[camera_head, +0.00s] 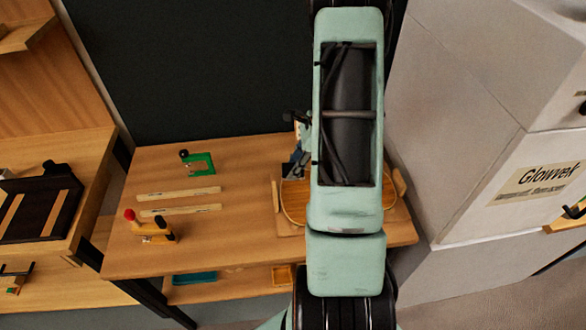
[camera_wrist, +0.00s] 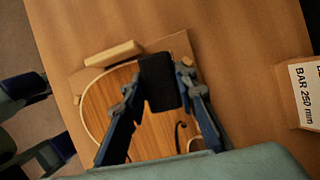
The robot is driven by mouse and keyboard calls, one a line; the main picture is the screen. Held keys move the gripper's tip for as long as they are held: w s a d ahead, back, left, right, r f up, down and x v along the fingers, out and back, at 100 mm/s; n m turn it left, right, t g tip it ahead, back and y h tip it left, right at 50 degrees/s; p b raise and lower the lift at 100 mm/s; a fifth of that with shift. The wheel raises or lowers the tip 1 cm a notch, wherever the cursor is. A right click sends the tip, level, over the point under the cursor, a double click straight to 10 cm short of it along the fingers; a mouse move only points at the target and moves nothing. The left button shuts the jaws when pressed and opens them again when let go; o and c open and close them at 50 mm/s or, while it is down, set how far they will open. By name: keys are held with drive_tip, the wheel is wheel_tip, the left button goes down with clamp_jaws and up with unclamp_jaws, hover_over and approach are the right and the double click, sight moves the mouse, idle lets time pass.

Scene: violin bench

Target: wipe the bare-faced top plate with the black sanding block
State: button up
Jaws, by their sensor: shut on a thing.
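My gripper (camera_wrist: 160,84) is shut on the black sanding block (camera_wrist: 162,85), which sits between its fingertips in the wrist view. The bare-faced top plate (camera_wrist: 98,98) is orange-brown wood with a pale rounded edge and lies on a light board (camera_wrist: 180,44). The block is over the far end of the plate; I cannot tell whether it touches. A dark curved mark shows on the plate near the right finger. In the head view my arm hides most of the plate (camera_head: 292,205), and the block cannot be made out.
Wooden blocks (camera_wrist: 113,53) stand at the plate's edge. A labelled box (camera_wrist: 302,92) is to the right in the wrist view. Left on the bench (camera_head: 240,235) are two wooden bars (camera_head: 180,210), a green clamp (camera_head: 200,163) and an orange clamp (camera_head: 152,230). A grey cabinet (camera_head: 460,140) stands right.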

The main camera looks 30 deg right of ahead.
drive_tip(key=shift+w+r+p, duration=0.1)
drive_tip(key=shift+r+p, duration=1.4)
drive_tip(key=shift+r, duration=1.1)
